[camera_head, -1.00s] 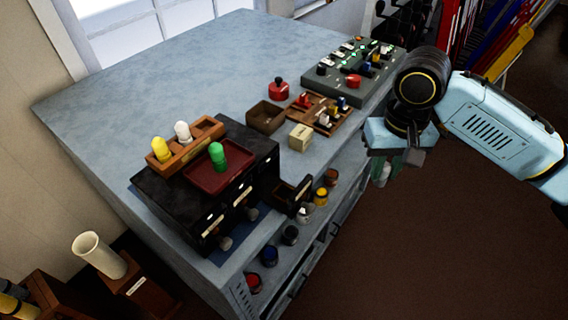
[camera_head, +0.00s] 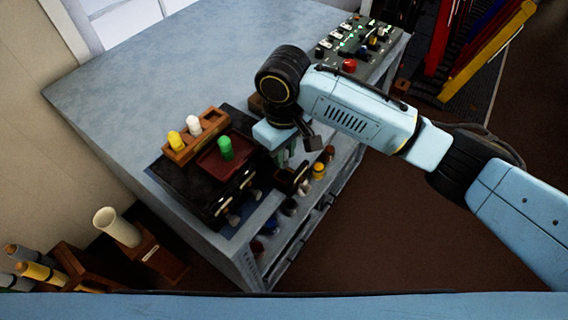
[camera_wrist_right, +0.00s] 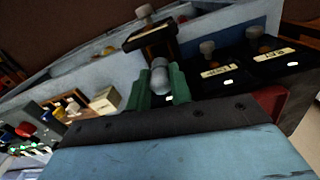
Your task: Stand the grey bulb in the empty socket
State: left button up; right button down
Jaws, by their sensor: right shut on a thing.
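The grey bulb (camera_wrist_right: 159,75) shows in the right wrist view, upright between the green fingers of my right gripper (camera_wrist_right: 162,88), which is shut on it. In the head view my right gripper (camera_head: 284,152) hangs over the right side of the black lever box, and the bulb is hard to make out there. The wooden socket rack (camera_head: 199,143) stands on the box's back left, left of my gripper. It holds a yellow bulb (camera_head: 176,141) and a white bulb (camera_head: 193,125). Its right end looks empty. My left gripper is out of view.
A green bulb (camera_head: 225,147) stands in the dark red tray (camera_head: 207,165), between the rack and my gripper. The black box (camera_head: 176,184) has levers on its front. A control panel (camera_head: 350,42) stands at the far end. The table's (camera_head: 180,65) back left is clear.

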jog(key=shift+f, duration=2.55)
jog(key=shift+f, duration=0.15)
jog(key=c, duration=1.3)
grip_release()
jog(key=shift+o, duration=0.2)
notch_tip(320, 180, up, 12)
jog(key=shift+r, duration=0.2)
